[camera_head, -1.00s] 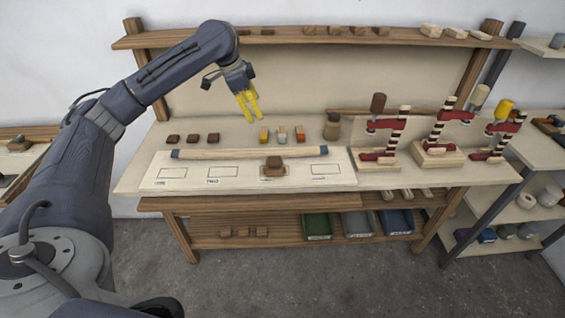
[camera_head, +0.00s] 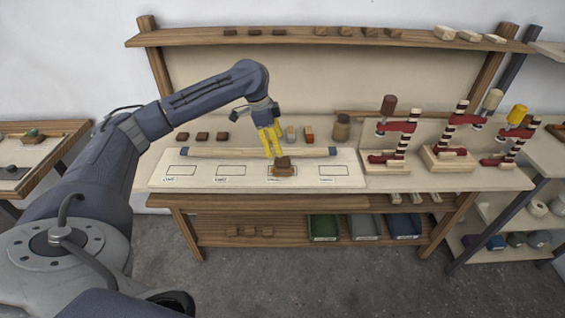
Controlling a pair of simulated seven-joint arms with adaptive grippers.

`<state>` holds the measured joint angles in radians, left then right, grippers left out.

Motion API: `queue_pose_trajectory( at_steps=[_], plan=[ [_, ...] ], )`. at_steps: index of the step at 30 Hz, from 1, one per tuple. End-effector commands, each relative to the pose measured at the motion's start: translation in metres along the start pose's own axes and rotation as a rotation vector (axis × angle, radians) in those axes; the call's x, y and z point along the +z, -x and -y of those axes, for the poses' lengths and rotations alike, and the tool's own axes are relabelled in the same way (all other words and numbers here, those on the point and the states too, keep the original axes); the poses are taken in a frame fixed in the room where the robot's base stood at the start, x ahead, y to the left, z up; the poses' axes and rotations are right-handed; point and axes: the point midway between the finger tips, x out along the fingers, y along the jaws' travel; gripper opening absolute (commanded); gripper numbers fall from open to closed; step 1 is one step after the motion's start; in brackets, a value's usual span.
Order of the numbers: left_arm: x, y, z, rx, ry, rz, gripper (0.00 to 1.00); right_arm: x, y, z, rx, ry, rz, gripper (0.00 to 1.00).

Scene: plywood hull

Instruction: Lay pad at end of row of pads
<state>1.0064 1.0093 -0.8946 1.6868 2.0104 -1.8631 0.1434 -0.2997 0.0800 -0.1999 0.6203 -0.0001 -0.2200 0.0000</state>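Three small dark brown pads (camera_head: 202,136) lie in a row at the back left of the bench. A brown block (camera_head: 284,163) sits on the third marked rectangle of the pale board (camera_head: 200,184); I cannot tell whether it is one piece or stacked. My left gripper (camera_head: 274,156) points down, its yellow fingers slightly apart with nothing visible between them. Its tips are just above and behind the brown block; contact cannot be told. My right gripper is not in view.
A wooden bar (camera_head: 220,152) with dark ends lies along the board's back. A jar (camera_head: 341,128) and red clamps (camera_head: 395,127) on wooden bases stand to the right. The upper shelf (camera_head: 190,40) holds several blocks. The board's other marked rectangles are bare.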

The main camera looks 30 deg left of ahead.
Motion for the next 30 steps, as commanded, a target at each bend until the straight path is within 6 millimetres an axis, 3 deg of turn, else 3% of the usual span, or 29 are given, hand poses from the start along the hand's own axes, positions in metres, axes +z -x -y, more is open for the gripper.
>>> queue_pose_trajectory(
  at_steps=[3, 13, 22, 30],
  plan=[
    [0.0, -0.013, 0.0, 0.001, 0.001, 0.0, 0.67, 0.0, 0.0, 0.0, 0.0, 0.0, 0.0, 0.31],
    [0.0, -0.03, 0.001, 0.001, 0.001, 0.0, 0.67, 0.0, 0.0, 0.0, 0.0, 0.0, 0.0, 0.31],
    [0.0, -0.066, 0.002, 0.002, 0.001, -0.001, 0.67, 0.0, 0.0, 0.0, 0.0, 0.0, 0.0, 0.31],
    [0.001, -0.075, 0.003, -0.001, 0.002, -0.001, 0.67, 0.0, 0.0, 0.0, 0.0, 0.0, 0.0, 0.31]
  ],
)
